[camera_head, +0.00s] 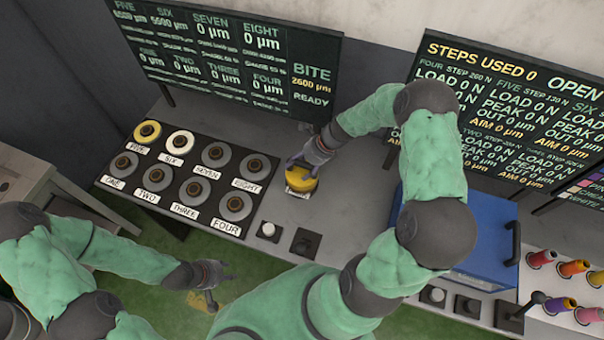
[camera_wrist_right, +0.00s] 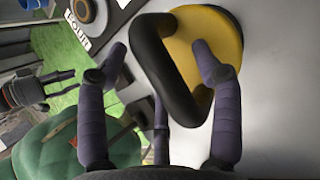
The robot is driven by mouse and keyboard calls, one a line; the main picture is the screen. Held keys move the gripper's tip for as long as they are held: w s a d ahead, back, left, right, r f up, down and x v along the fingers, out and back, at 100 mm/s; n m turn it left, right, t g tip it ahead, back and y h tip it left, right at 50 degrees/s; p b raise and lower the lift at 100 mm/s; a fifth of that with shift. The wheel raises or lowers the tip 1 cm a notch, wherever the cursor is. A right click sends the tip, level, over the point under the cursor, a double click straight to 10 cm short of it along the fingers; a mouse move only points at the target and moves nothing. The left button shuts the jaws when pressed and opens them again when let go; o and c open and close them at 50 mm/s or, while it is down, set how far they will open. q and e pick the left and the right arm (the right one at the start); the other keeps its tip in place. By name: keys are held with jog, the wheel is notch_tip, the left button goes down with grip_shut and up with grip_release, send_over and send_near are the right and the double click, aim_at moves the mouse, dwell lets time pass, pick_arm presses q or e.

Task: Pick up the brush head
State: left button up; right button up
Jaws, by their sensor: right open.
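The brush head appears to be the round yellow piece (camera_head: 299,181) on the grey bench, right of the numbered pads. In the right wrist view its yellow disc (camera_wrist_right: 222,45) carries a black loop handle (camera_wrist_right: 168,75). My right gripper (camera_head: 308,160) is over it in the head view and hides part of it. In the wrist view my open right gripper (camera_wrist_right: 165,75) has fingers on both sides of the handle; whether any touch it, I cannot tell. My left gripper (camera_head: 218,284) is low at the left, over the green floor, empty, its fingers apart.
A black board (camera_head: 187,189) with several round pads, one yellow and one white, lies left of the brush head. A blue case (camera_head: 480,262) stands to the right. Display panels (camera_head: 225,50) line the back.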

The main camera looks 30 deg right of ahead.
grip_shut()
jog(key=shift+r, duration=0.1)
